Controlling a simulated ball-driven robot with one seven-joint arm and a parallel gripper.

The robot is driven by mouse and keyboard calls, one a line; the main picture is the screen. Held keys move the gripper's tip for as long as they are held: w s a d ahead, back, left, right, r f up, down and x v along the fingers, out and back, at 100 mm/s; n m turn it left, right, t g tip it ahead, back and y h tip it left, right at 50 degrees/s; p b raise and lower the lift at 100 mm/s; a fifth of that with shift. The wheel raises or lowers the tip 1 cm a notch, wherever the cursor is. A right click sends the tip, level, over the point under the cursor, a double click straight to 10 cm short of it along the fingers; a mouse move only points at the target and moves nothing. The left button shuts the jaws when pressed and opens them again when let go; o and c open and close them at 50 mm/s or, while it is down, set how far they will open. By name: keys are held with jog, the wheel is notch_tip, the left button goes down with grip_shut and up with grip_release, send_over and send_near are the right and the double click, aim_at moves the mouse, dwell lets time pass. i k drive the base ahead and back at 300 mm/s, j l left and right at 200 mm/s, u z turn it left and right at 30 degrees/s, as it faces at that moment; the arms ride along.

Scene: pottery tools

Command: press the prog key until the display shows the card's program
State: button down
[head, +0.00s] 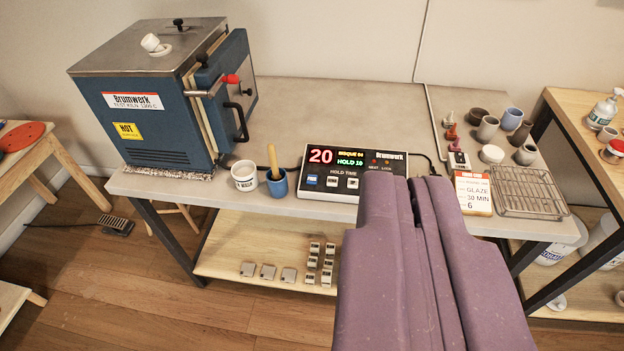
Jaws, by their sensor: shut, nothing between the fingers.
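The controller box (352,172) stands near the front edge of the grey table. Its display (337,158) shows a red 20, with "BISQUE 04" and "HOLD 10" lit beside it. The blue key (311,180) at its lower left looks like the prog key; its print is too small to read surely. The card (473,193) stands at the right and reads "GLAZE", "30 MIN" and "6". My purple gripper (410,178) is shut and empty. Its tips cover the box's lower right corner in the picture, to the right of the blue key; contact cannot be told.
A blue kiln (160,110) stands at the left. A white cup (244,175) and a blue cup with a wooden handle (277,183) stand left of the controller. A wire rack (528,192) and several small pots are at the right. The table behind the controller is clear.

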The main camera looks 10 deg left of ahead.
aim_at(312, 179)
jog(key=i+j+u, duration=0.15)
jog(key=i+j, duration=0.3)
jog(key=i+j+u, duration=0.15)
jog(key=i+j, duration=0.2)
jog(key=i, duration=0.2)
jog(key=i+j+u, duration=0.15)
jog(key=i+j, duration=0.15)
jog(key=i, duration=0.25)
